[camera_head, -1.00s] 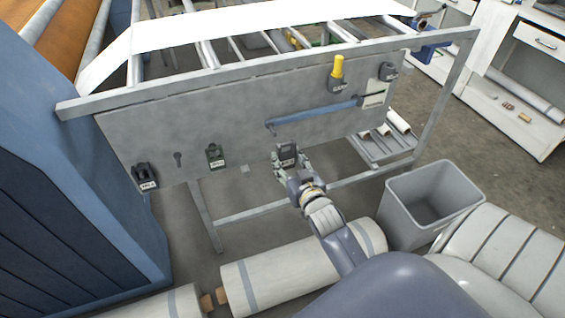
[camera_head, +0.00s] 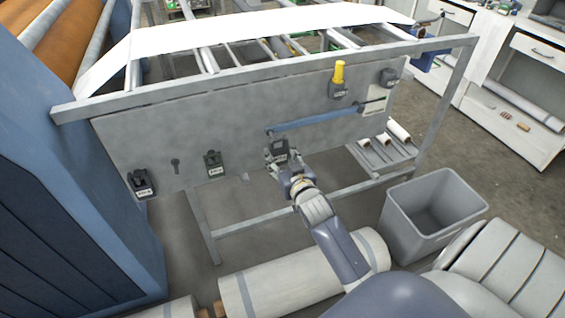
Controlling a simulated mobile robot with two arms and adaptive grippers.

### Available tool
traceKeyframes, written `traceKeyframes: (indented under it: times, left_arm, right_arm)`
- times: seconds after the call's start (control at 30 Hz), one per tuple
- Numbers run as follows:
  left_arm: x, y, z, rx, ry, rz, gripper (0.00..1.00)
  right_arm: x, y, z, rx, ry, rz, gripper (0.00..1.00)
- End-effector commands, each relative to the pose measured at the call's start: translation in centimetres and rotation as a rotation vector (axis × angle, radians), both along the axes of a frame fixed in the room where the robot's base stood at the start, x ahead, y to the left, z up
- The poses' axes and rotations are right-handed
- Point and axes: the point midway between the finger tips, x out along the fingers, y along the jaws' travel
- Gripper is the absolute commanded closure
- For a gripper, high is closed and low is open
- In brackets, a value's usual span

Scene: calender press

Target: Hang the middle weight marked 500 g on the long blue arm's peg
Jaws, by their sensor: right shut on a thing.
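The long blue arm (camera_head: 318,120) runs along the grey panel. Its left end, with a small dark peg (camera_head: 269,132), is the lower end. My right gripper (camera_head: 278,153) is shut on a dark weight with a pale label (camera_head: 280,148), just below that left end. The label is too small to read. The weight's top is very close to the peg; I cannot tell whether they touch. Another dark weight (camera_head: 213,163) hangs on the panel left of it, and a larger one (camera_head: 142,184) is at the far lower left. My left gripper is not in view.
A yellow-topped dark block (camera_head: 338,80) sits on the panel above the blue arm, and a dark piece (camera_head: 389,77) is at upper right. An empty bare peg (camera_head: 176,164) is at left.

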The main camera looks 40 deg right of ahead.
Motion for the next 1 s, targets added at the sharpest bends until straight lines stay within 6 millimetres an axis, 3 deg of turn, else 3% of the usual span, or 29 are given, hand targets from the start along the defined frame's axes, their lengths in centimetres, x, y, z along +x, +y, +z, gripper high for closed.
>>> traceKeyframes:
  times: [0.6, 1.0]
  left_arm:
    - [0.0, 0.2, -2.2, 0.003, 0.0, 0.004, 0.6]
    - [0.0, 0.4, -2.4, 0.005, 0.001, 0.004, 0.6]
  right_arm:
    - [3.5, -0.8, -0.1, -0.002, -0.007, 0.001, 0.84]
    - [4.5, -1.1, -0.8, -0.002, -0.007, 0.0, 0.84]
